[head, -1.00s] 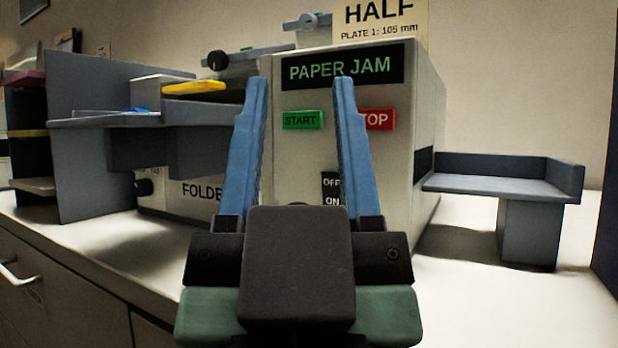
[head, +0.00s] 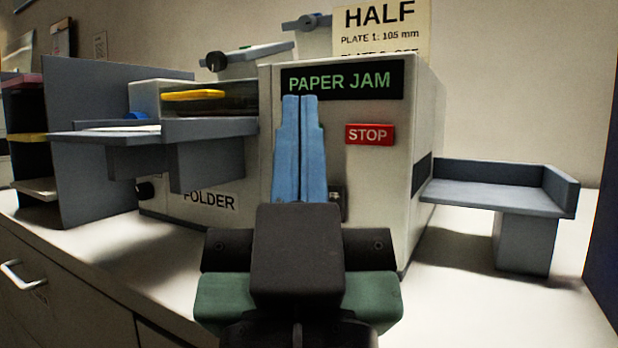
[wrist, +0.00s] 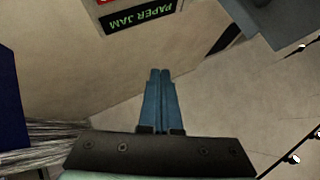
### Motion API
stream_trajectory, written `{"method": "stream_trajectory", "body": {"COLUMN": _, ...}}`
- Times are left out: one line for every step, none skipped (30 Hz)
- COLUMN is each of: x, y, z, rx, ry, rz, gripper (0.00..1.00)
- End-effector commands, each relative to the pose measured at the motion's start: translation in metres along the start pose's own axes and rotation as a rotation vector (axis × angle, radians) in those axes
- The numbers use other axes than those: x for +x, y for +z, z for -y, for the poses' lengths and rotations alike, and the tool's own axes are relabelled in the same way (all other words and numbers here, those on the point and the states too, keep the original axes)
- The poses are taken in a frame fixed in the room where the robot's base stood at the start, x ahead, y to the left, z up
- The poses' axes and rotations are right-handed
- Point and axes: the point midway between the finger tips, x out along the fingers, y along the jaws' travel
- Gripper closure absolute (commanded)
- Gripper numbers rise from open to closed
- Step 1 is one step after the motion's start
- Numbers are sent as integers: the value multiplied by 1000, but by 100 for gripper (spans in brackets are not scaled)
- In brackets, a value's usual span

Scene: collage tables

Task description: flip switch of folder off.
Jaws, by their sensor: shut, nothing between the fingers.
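The folder (head: 380,180) is a pale box-shaped machine on the counter, with a FOLDER label (head: 209,200) low on its left. Its display (head: 342,80) reads PAPER JAM in green; the display also shows in the wrist view (wrist: 142,18). A small dark switch (head: 337,205) on the front is mostly hidden behind my gripper, so its setting cannot be read. The red STOP button (head: 369,134) is visible; the START button is hidden. My gripper (head: 299,98) is shut and empty, its blue fingers pointing up in front of the folder. Contact cannot be told.
A grey feed tray (head: 100,138) sticks out at the folder's left, near a shelf (head: 30,138) of coloured stacks. A grey output table (head: 490,195) stands at the right. A HALF note (head: 380,30) rises behind. The counter (head: 110,245) is bare in front.

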Motion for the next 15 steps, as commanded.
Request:
{"method": "stream_trajectory", "body": {"x": 18, "y": -9, "z": 0, "rx": 0, "ry": 0, "rz": 32, "gripper": 100}}
{"method": "stream_trajectory", "body": {"x": 23, "y": -8, "z": 0, "rx": 0, "ry": 0, "rz": 51, "gripper": 100}}
{"method": "stream_trajectory", "body": {"x": 29, "y": -7, "z": 0, "rx": 0, "ry": 0, "rz": 78, "gripper": 100}}
{"method": "stream_trajectory", "body": {"x": 34, "y": -6, "z": 0, "rx": 0, "ry": 0, "rz": 97, "gripper": 100}}
{"method": "stream_trajectory", "body": {"x": 38, "y": -6, "z": 0, "rx": 0, "ry": 0, "rz": 115, "gripper": 100}}
{"method": "stream_trajectory", "body": {"x": 44, "y": -4, "z": 0, "rx": 0, "ry": 0, "rz": 141, "gripper": 100}}
{"method": "stream_trajectory", "body": {"x": 48, "y": -4, "z": 0, "rx": 0, "ry": 0, "rz": 158, "gripper": 100}}
{"method": "stream_trajectory", "body": {"x": 52, "y": -3, "z": 0, "rx": 0, "ry": 0, "rz": 177, "gripper": 100}}
{"method": "stream_trajectory", "body": {"x": 58, "y": -2, "z": 0, "rx": 0, "ry": 0, "rz": 203, "gripper": 100}}
{"method": "stream_trajectory", "body": {"x": 61, "y": -1, "z": 0, "rx": 0, "ry": 0, "rz": 222, "gripper": 100}}
{"method": "stream_trajectory", "body": {"x": 65, "y": 0, "z": 0, "rx": 0, "ry": 0, "rz": 241, "gripper": 100}}
{"method": "stream_trajectory", "body": {"x": 70, "y": 1, "z": 0, "rx": 0, "ry": 0, "rz": 266, "gripper": 100}}
{"method": "stream_trajectory", "body": {"x": 74, "y": 2, "z": 0, "rx": -1, "ry": 0, "rz": 284, "gripper": 100}}
{"method": "stream_trajectory", "body": {"x": 77, "y": 2, "z": 0, "rx": -1, "ry": 0, "rz": 304, "gripper": 100}}
{"method": "stream_trajectory", "body": {"x": 81, "y": 4, "z": 0, "rx": -2, "ry": 1, "rz": 330, "gripper": 100}}
